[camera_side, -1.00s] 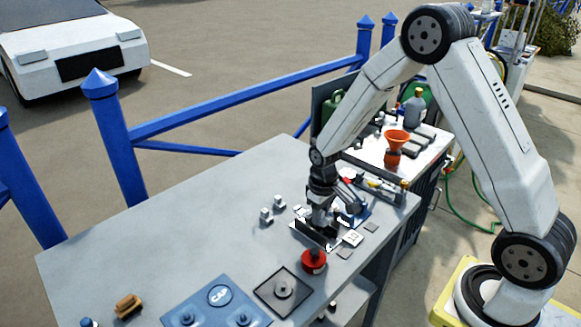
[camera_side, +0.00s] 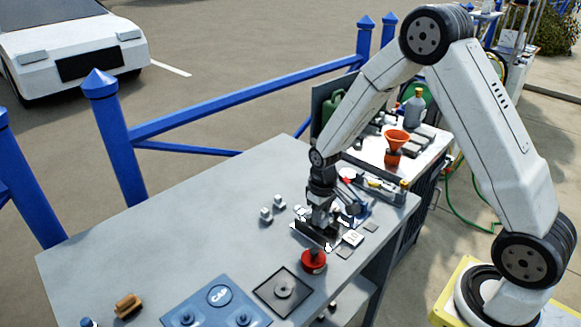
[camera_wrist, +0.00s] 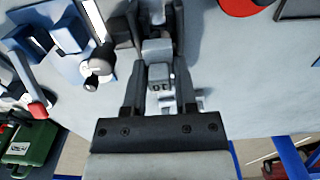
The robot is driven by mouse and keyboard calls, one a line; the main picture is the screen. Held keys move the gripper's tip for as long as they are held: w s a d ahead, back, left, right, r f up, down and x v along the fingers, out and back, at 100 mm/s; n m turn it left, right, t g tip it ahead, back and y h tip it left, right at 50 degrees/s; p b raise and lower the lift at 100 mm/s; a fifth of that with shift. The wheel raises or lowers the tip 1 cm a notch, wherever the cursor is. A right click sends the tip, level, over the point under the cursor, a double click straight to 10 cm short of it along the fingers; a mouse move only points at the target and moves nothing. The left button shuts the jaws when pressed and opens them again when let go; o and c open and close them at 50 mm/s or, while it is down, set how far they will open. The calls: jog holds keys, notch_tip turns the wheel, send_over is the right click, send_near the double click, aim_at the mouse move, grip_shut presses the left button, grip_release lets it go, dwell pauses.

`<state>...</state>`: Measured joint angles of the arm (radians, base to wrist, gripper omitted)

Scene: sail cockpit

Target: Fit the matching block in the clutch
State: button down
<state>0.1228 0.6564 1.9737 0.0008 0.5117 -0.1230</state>
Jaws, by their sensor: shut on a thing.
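In the side view my gripper (camera_side: 320,222) points down, low over the right part of the grey bench. It is shut on a small grey block (camera_wrist: 156,48), which shows between its dark fingers in the wrist view. Another pale block face with dark marks (camera_wrist: 159,84) shows nearer the palm; I cannot read the marks surely. Two small grey blocks (camera_side: 266,215) stand on the bench left of the gripper. A pale plate lies under the fingers, mostly hidden. I cannot tell which part is the clutch, or whether the held block touches it.
A red round knob (camera_side: 313,262) stands just in front of the gripper. A white marked tile (camera_side: 352,238) lies to its right. A blue fixture (camera_wrist: 68,38) is close beside the fingers. A blue panel (camera_side: 216,306) is at the front; the bench's left is mostly clear.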

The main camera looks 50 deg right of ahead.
jog(key=shift+f, duration=0.85)
dwell(5.4)
grip_release()
dwell(0.3)
jog(key=shift+s+r, duration=0.1)
jog(key=shift+r, duration=2.9)
